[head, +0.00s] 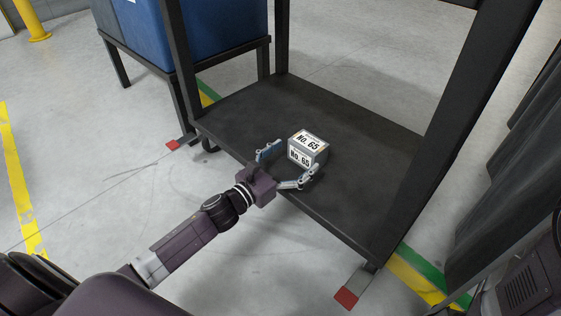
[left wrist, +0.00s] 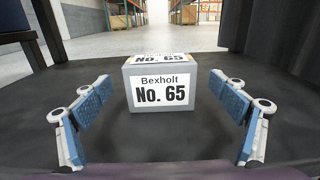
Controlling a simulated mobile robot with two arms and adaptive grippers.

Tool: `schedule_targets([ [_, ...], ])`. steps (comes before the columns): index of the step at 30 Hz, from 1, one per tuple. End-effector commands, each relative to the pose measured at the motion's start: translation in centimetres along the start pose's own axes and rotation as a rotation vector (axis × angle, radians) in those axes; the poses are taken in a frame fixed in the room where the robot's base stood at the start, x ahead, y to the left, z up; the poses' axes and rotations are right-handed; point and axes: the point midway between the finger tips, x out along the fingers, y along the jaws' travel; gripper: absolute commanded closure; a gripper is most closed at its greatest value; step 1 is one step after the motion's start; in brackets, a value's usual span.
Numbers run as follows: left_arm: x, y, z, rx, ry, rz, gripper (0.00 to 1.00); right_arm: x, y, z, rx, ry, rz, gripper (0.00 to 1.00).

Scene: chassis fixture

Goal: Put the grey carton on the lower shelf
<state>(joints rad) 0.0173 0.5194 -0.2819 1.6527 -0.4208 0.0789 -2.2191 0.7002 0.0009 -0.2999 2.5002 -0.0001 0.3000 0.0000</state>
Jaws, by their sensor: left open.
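The grey carton (head: 308,149) carries white labels reading "No. 65". It sits upright on the dark lower shelf (head: 364,142) of the cart, near its front edge. My left gripper (head: 287,167) is open, with its fingers spread in front of the carton. In the left wrist view the carton (left wrist: 160,88) stands between and just beyond the two blue finger pads (left wrist: 165,120), with clear gaps on both sides. The carton's underside rests on the shelf surface (left wrist: 160,140). My right gripper is not in view.
Dark cart posts (head: 455,125) rise at the right and left of the shelf. A blue bin (head: 215,30) on a dark stand is behind at the left. A yellow post (head: 31,22) stands far left. The shelf is bare around the carton.

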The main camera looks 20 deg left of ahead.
Motion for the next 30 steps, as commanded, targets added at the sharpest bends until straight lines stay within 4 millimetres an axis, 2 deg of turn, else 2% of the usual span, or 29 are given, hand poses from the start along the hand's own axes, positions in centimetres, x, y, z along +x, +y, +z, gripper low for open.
schedule_targets([
  [1, -1.0, -0.1, 0.2, -0.002, 0.003, 0.001, 0.11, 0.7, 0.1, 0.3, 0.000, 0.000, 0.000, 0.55],
  [6, -3.6, 0.0, 0.2, 0.000, 0.002, 0.000, 0.11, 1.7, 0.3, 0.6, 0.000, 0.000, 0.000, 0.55],
  [12, -5.6, 0.0, 0.1, -0.001, 0.000, 0.001, 0.11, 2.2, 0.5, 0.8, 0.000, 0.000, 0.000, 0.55],
  [18, -6.2, 0.0, 0.1, 0.001, -0.001, 0.000, 0.11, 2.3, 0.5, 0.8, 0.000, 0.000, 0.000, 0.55],
  [30, -6.1, 0.0, 0.0, 0.001, -0.001, 0.000, 0.11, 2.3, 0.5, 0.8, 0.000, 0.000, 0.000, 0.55],
])
